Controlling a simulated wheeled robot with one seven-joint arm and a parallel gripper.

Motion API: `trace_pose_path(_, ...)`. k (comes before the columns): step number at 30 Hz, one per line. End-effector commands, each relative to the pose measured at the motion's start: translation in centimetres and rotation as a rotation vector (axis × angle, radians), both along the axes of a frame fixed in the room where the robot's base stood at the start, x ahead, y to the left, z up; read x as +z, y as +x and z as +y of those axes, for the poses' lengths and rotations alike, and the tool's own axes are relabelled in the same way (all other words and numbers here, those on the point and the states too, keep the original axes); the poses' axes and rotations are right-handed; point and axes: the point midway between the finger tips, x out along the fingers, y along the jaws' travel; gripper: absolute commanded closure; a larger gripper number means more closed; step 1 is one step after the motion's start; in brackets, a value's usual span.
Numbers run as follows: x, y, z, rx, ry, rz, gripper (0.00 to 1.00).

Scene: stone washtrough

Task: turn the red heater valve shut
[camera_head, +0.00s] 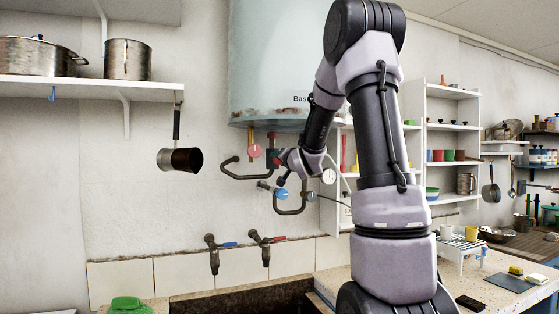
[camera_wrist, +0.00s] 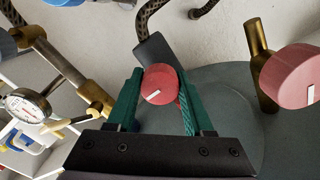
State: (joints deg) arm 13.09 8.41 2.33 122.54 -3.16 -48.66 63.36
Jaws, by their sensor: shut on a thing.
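The grey-green heater tank (camera_head: 275,60) hangs on the wall, with pipes and valves below it. My gripper (camera_head: 277,156) is just under the tank, at a red valve that it mostly covers in the head view. In the wrist view its green fingers (camera_wrist: 160,95) are shut on a round red knob (camera_wrist: 160,84), one on each side. The knob has a short white mark that slants in this view. A second, paler red knob (camera_wrist: 290,72) on a brass stem is apart from the fingers; the head view shows it left of my gripper (camera_head: 254,151).
A blue valve knob (camera_head: 281,194) sits below my gripper, among dark bent pipes (camera_head: 240,172). A dial gauge (camera_wrist: 25,107) is close by in the wrist view. Two taps (camera_head: 213,250) stand above the stone trough (camera_head: 240,300). A mug-like pot (camera_head: 180,159) hangs at left.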

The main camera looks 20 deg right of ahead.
Motion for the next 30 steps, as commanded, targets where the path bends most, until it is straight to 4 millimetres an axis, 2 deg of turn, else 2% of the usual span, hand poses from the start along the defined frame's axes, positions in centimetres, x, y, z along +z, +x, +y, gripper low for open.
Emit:
trace_pose_path(9, 0.36, 0.03, 0.08, 0.002, 0.086, -0.007, 1.00)
trace_pose_path(23, 0.41, 0.04, 0.16, 0.004, 0.095, -0.009, 1.00)
trace_pose_path(24, 0.41, 0.04, 0.16, 0.004, 0.095, -0.009, 0.33)
trace_pose_path(25, 0.39, 0.04, 0.16, 0.004, 0.095, -0.009, 0.21)
trace_pose_path(26, 0.37, 0.03, 0.15, 0.004, 0.095, -0.007, 0.18)
trace_pose_path(30, 0.24, 0.03, 0.12, 0.003, 0.096, -0.005, 0.18)
